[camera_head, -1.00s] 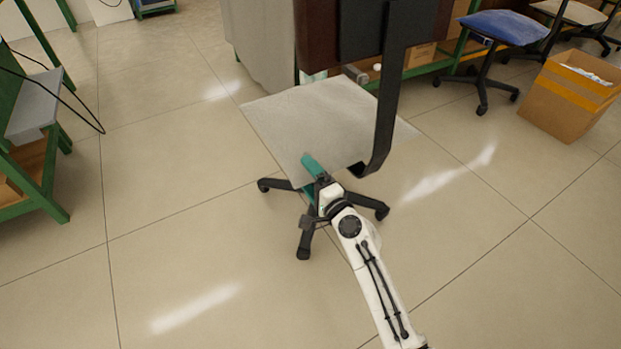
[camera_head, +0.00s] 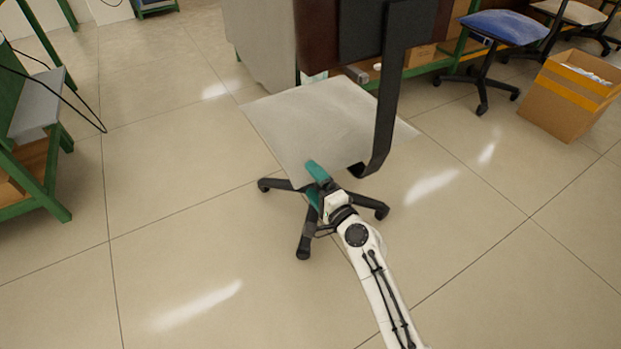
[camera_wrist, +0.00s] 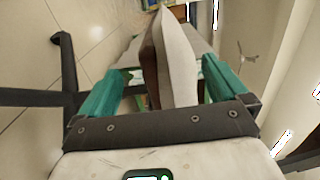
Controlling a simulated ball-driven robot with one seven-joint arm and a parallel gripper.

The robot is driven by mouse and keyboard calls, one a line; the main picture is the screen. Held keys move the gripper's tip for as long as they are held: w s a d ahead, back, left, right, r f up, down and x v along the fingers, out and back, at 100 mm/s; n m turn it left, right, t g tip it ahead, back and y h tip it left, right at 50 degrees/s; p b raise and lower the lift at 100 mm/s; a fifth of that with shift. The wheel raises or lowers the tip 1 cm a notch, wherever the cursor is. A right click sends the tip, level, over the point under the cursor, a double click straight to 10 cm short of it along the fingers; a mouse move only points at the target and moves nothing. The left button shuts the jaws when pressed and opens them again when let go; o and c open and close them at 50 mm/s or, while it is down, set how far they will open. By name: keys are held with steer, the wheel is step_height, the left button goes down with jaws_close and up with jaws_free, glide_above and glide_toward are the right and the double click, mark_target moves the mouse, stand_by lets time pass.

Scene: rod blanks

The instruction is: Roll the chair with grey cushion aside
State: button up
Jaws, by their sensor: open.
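The chair with the grey cushion (camera_head: 310,125) stands on the tiled floor in the middle of the head view. Its dark backrest and bent black support rise at its right, and its black castors show below. My gripper (camera_head: 316,186) is at the seat's near edge, one teal finger above the cushion and the other lower, partly hidden. In the wrist view my gripper (camera_wrist: 163,72) is open, and the seat, seen edge-on with its pale cushion (camera_wrist: 178,65) and brown underside, lies between the fingers. Gaps show on both sides, so neither finger visibly touches it.
A cardboard box (camera_head: 570,95) stands at right near a chair with a blue cushion (camera_head: 505,27). A green-framed bench (camera_head: 35,185) is at left. A grey-sided cabinet (camera_head: 258,45) stands behind the chair. Floor is clear at left and in front.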

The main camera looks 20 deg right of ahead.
steer(key=v, duration=0.8)
steer(key=shift+s+p, duration=0.35)
steer(key=shift+s, duration=0.05)
steer(key=s+a+f+n+g+y, duration=0.1)
steer(key=s+f+n+g, duration=0.2)
steer(key=s+n+g, duration=0.3)
steer(key=s+a+f+n+g+y, duration=0.1)
steer(key=s+a+f+n+g, duration=0.15)
steer(key=s+n, duration=0.45)
steer(key=s+d+n+g+h, duration=0.1)
steer(key=s+d+g+h, duration=0.3)
steer(key=s, duration=0.6)
steer(key=s+d+n+g+h, duration=0.15)
steer(key=s+d+g, duration=0.35)
steer(key=s, duration=0.6)
step_height(320, 180, up, 36)
steer(key=d+p, duration=0.1)
steer(key=p, duration=3.5)
steer(key=shift+w+t+h, duration=0.35)
steer(key=shift+w+t, duration=0.1)
